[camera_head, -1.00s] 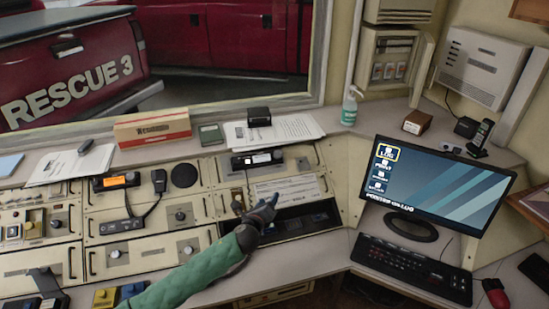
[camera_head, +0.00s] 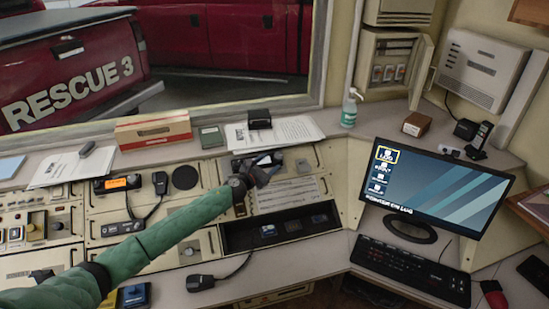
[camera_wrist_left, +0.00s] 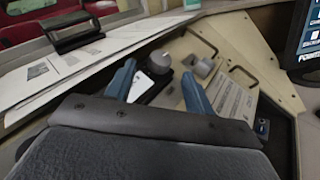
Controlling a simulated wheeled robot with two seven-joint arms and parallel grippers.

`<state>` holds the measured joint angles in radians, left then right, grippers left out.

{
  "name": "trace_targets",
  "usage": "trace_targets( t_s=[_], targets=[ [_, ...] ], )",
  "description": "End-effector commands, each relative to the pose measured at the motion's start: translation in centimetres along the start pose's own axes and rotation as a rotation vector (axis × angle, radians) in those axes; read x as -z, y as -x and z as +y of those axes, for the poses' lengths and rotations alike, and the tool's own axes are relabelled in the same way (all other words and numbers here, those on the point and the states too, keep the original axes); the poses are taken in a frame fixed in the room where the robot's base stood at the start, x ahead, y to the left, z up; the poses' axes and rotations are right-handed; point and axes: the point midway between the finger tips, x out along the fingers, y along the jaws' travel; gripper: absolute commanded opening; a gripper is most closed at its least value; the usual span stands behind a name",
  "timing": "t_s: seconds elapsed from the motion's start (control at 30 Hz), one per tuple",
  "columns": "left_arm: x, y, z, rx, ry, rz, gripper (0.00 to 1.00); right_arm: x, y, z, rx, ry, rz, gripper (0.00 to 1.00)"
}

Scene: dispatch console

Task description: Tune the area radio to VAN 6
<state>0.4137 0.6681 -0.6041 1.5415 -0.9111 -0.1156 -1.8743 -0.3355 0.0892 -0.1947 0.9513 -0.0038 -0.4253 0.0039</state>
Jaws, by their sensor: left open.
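Two radios show in the head view. One (camera_head: 120,183) has a lit orange display and a hand microphone (camera_head: 159,182) beside it. The other, dark radio (camera_head: 238,163) sits at the back of the console and is partly hidden by my left gripper (camera_head: 268,166); I cannot read its display. My left gripper is open, over the front of this dark radio. In the left wrist view its blue-grey fingers stand apart (camera_wrist_left: 160,86), with the radio's dark body (camera_wrist_left: 150,84) and a pale patch between them. My right gripper is not seen.
Papers (camera_head: 294,130) and a red-and-white box (camera_head: 153,130) lie on the ledge behind the console. A monitor (camera_head: 440,190) and keyboard (camera_head: 410,269) stand at right. A corded microphone (camera_head: 200,283) lies on the front desk edge. An open dark recess (camera_head: 240,240) is below the gripper.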

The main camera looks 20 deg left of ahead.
Motion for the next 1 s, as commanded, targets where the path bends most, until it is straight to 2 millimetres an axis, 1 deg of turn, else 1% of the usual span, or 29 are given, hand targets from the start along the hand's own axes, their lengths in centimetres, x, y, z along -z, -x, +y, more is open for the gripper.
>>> trace_targets(
  t_s=[0.03, 0.1, 0.33, 0.5, 0.77, 0.8, 0.87, 1.0],
  targets=[
    [-0.3, -0.8, 0.1, -0.001, 0.003, -0.001, 0.53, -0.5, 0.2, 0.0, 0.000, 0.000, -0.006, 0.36],
    [-0.2, -1.6, 0.0, -0.001, 0.003, 0.000, 0.53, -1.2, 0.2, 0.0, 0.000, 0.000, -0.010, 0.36],
    [-0.1, -3.5, 0.0, -0.001, 0.003, 0.000, 0.53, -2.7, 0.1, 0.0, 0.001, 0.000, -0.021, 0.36],
    [0.0, -4.1, 0.0, 0.000, 0.002, 0.000, 0.53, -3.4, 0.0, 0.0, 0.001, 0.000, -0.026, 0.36],
    [0.0, -4.1, 0.0, 0.000, 0.002, 0.000, 0.53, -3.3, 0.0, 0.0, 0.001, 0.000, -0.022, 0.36],
    [0.0, -4.1, 0.0, 0.000, 0.002, 0.000, 0.49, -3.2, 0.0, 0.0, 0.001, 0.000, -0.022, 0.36],
    [0.0, -4.1, 0.0, 0.000, 0.002, 0.000, 0.38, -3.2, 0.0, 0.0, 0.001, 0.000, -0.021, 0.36],
    [0.0, -4.1, -0.1, 0.000, 0.002, 0.000, 0.10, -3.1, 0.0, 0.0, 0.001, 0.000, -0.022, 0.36]
  ],
)
